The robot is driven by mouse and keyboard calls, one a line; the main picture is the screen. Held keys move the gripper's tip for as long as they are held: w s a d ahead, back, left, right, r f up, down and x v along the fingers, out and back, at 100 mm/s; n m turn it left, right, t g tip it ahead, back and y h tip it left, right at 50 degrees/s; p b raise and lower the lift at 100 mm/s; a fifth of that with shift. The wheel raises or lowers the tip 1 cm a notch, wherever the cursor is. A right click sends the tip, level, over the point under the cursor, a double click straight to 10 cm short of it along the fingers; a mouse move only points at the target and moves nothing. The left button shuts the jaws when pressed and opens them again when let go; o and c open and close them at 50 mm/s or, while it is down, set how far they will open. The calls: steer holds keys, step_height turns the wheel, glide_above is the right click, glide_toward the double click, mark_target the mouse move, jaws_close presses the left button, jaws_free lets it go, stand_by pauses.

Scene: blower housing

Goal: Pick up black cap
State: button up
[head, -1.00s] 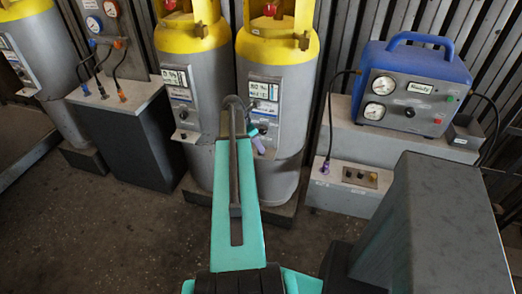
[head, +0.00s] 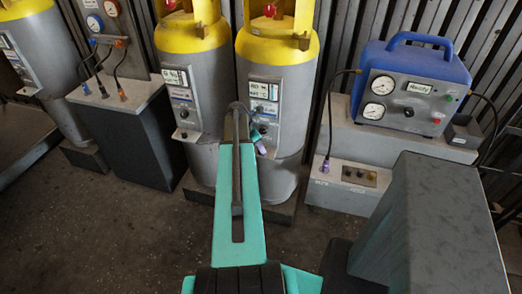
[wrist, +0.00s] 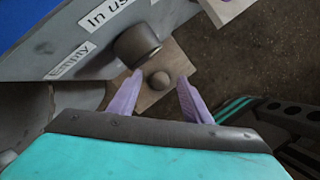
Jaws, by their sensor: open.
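In the wrist view my gripper (wrist: 161,77) has its two purple fingers spread apart, with nothing held between them. A dark rounded cap (wrist: 160,80) shows between the fingertips, against a tan block. A larger dark cylindrical piece (wrist: 137,43) stands just beyond it, beside a grey panel with labels. I cannot tell for certain which of these two is the black cap, or whether a fingertip touches either. In the head view my gripper (head: 260,146) is mostly hidden behind my arm, in front of the right gas cylinder, and no cap can be made out there.
Two grey cylinders with yellow tops, left (head: 190,85) and right (head: 275,80), stand close together. A blue machine (head: 412,88) sits on a grey stand (head: 395,140) to the right. A dark cabinet (head: 125,140) with hoses stands left. Floor (head: 100,235) is clear at lower left.

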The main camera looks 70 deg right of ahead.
steer(key=c, duration=1.1)
steer(key=shift+r, duration=0.1)
steer(key=shift+c, duration=0.2)
steer(key=shift+r+b, duration=0.5)
steer(key=shift+r, duration=0.5)
steer(key=shift+w+a+r+b, duration=0.1)
steer(key=shift+a+r+b, duration=0.25)
steer(key=shift+r, duration=0.3)
steer(key=w+a+b, duration=0.1)
steer(key=w+a, duration=0.1)
steer(key=a, duration=0.5)
steer(key=w+a+r+b, duration=0.1)
steer(key=w+a+b, duration=0.1)
steer(key=a, duration=0.5)
steer(key=shift+w+a+r, duration=0.25)
steer(key=shift+w+r, duration=0.05)
steer(key=shift+w, duration=0.2)
